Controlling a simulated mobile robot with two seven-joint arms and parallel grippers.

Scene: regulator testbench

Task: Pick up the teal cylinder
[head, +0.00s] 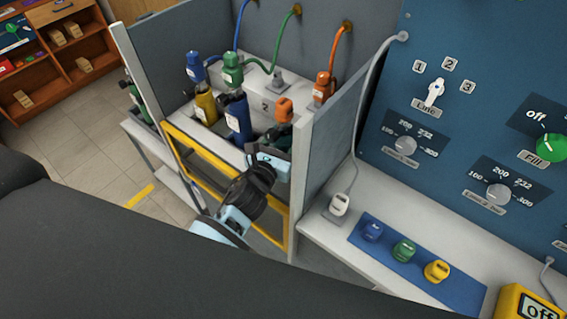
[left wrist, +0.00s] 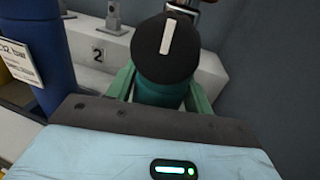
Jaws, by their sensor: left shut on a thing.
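The teal cylinder (head: 279,136) stands in the right part of the bench rack in the head view, under an orange fitting (head: 284,110). It also shows in the left wrist view (left wrist: 160,92), mostly hidden behind a round black knob (left wrist: 166,48) with a white bar. My left gripper (head: 276,158) is at the cylinder, and its green fingers lie on both sides of it in the left wrist view. The gripper is shut on the cylinder. The cylinder's lower part is hidden, so I cannot tell whether it is lifted. My right gripper is not in view.
A blue cylinder (head: 238,115) and a yellow cylinder (head: 206,107) stand left of the teal one. A grey partition (head: 328,140) rises close on the right. A yellow-framed panel (head: 200,165) is in front. Blue, green and orange hoses hang behind.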

